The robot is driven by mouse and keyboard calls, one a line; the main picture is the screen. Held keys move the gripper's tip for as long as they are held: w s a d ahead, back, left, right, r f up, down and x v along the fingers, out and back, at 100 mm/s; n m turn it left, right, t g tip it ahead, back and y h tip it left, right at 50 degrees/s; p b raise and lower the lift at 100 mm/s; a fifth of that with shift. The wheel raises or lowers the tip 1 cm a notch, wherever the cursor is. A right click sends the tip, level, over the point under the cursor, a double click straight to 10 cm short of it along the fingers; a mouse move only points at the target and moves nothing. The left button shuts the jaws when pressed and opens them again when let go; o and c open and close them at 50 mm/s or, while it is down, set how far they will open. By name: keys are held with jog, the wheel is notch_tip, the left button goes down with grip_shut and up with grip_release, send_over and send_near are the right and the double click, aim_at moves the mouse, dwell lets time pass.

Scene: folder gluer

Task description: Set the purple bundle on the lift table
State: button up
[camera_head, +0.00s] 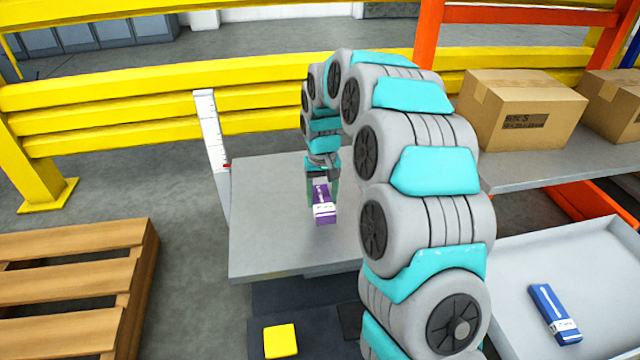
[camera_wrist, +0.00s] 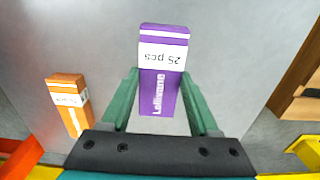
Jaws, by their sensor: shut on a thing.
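The purple bundle (camera_head: 323,208) has a white band marked "25 pcs" and sits between my gripper's fingers (camera_head: 322,186). In the wrist view the purple bundle (camera_wrist: 160,90) is gripped from both sides by the green fingers (camera_wrist: 160,76). The lift table (camera_head: 265,225) is a flat grey plate under the gripper and bundle. I cannot tell whether the bundle's underside touches the plate. An orange bundle (camera_wrist: 68,106) stands on the grey top in the wrist view, apart from the purple one. My arm hides that part of the table in the head view.
A ruler-like white post (camera_head: 211,135) stands at the table's left back corner. A wooden pallet (camera_head: 75,285) is on the left. A grey tray (camera_head: 600,250) with a blue bundle (camera_head: 553,314) and a shelf with cartons (camera_head: 520,110) are on the right. Yellow rails (camera_head: 130,100) run behind.

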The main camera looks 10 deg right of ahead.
jog(key=w, duration=0.8)
jog(key=w+d+f, duration=0.1)
jog(key=w, duration=0.3)
jog(key=shift+b, duration=0.35)
notch_tip(320, 180, down, 4)
jog(key=shift+r+b, duration=0.15)
jog(key=shift+b, duration=0.15)
jog(key=o, duration=1.4)
jog(key=shift+o, duration=0.2)
notch_tip(320, 180, up, 12)
jog(key=p, duration=0.1)
jog(key=shift+p, duration=0.3)
jog(key=shift+r, duration=0.15)
